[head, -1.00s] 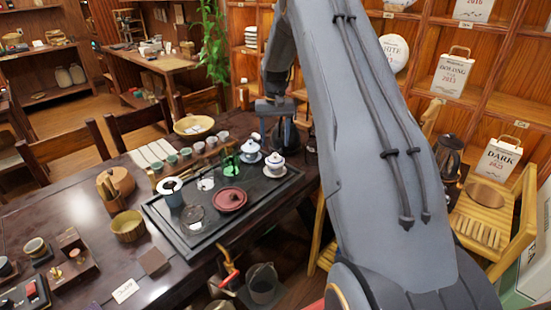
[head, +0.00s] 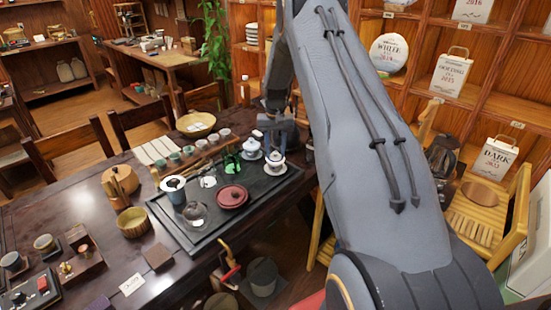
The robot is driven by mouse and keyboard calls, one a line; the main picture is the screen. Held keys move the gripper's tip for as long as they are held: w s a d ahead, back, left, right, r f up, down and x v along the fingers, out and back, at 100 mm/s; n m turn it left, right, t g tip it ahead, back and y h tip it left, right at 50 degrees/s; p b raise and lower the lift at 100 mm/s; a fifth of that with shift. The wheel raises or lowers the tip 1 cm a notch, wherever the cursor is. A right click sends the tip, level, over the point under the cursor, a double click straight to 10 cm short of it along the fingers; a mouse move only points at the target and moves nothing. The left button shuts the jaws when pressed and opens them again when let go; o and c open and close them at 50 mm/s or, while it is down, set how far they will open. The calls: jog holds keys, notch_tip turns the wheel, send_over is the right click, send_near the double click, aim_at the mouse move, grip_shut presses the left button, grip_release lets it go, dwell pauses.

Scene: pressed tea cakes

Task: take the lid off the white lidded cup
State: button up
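The white lidded cup (head: 276,160) stands on a saucer (head: 277,170) at the right end of the dark tea tray (head: 254,193). My gripper (head: 275,146) is right above this cup and points down at its lid. It covers part of the lid's top, so I cannot tell whether it touches the knob. The fingers are small and dark here, and their gap does not show.
On the tray are a red-brown teapot or dish (head: 232,196), a glass pitcher (head: 195,213) and a green figure (head: 232,159). Small cups and a wicker basket (head: 196,124) lie behind. Wooden shelves (head: 478,105) stand at the right, beyond my arm.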

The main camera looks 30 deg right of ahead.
jog(key=shift+s+f, duration=0.15)
grip_shut()
